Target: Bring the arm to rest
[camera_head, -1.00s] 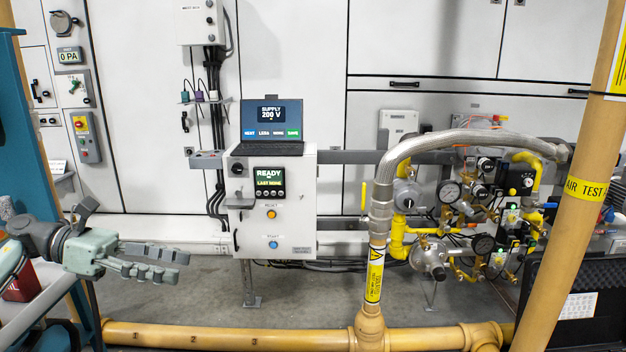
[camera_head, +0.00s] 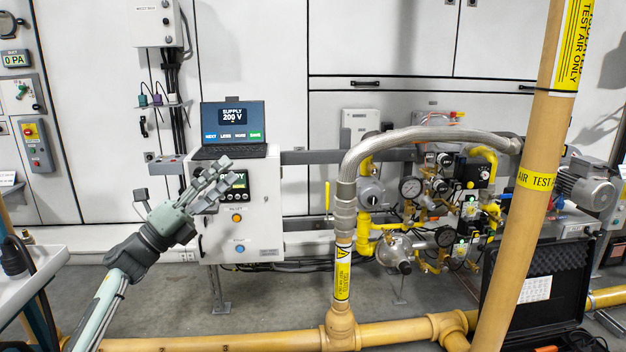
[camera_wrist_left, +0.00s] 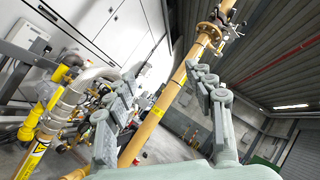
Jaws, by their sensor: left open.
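My left gripper (camera_head: 215,183) is raised in front of the control box, its fingers spread open and pointing up and to the right, with nothing between them. It covers part of the box's display (camera_head: 236,183). In the left wrist view the open fingers (camera_wrist_left: 160,105) frame yellow pipework and the hall beyond. The white control box (camera_head: 262,222) stands on a leg with an orange and a blue button. A laptop (camera_head: 233,125) on top reads "SUPPLY 200 V". My right gripper is not in view.
A tan upright pipe (camera_head: 524,215) stands in front of a black case (camera_head: 525,290). A yellow floor pipe (camera_head: 250,342) crosses the front. Grey floor lies clear below the box.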

